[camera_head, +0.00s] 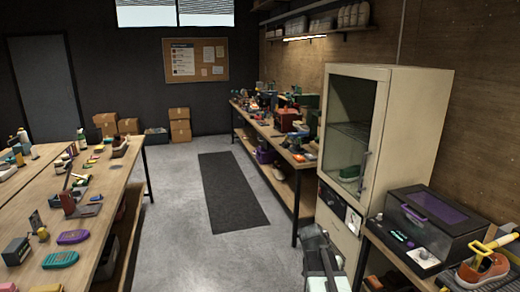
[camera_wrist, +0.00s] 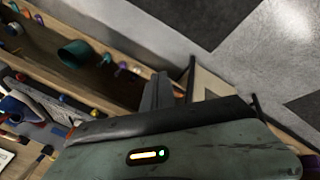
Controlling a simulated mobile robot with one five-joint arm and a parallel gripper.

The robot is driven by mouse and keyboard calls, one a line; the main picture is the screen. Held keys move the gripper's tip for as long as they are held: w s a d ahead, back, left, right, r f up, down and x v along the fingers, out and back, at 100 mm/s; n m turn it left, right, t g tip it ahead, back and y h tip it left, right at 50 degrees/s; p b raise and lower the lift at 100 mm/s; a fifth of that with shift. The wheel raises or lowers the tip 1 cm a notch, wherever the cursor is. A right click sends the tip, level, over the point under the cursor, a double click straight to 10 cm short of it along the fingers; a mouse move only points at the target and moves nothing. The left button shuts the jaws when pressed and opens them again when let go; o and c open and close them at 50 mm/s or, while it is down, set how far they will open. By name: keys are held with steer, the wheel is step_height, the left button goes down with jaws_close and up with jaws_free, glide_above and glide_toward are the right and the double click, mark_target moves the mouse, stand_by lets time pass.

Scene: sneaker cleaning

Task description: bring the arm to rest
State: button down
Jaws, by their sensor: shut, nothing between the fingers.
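My gripper (camera_wrist: 158,92) shows in the wrist view as dark fingers beyond my grey-green wrist housing. They look shut, with nothing held between them. In the head view part of my arm (camera_head: 322,262) shows at the bottom, right of centre, folded low in front of the cream cabinet. The fingertips cannot be made out there. The wrist view looks across the grey floor (camera_wrist: 250,50) and a wooden shelf edge with small items.
The cream cabinet (camera_head: 425,115) and a black machine with a purple window (camera_head: 437,208) stand close on the right, near an orange shoe (camera_head: 484,272). A cluttered wooden table (camera_head: 110,190) is at left. The aisle with a dark mat (camera_head: 232,190) is clear.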

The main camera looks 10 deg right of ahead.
steer(key=s+a+f+n+y, duration=0.1)
steer(key=a+n, duration=0.3)
steer(key=a, duration=0.8)
steer(key=s+a+f+n+y, duration=0.1)
steer(key=a+n, duration=0.4)
steer(key=a, duration=0.7)
steer(key=s+y, duration=0.1)
steer(key=y, duration=0.1)
steer(key=shift+a+y, duration=0.2)
steer(key=shift+y, duration=0.2)
steer(key=shift+s+d, duration=0.1)
steer(key=shift+d, duration=0.05)
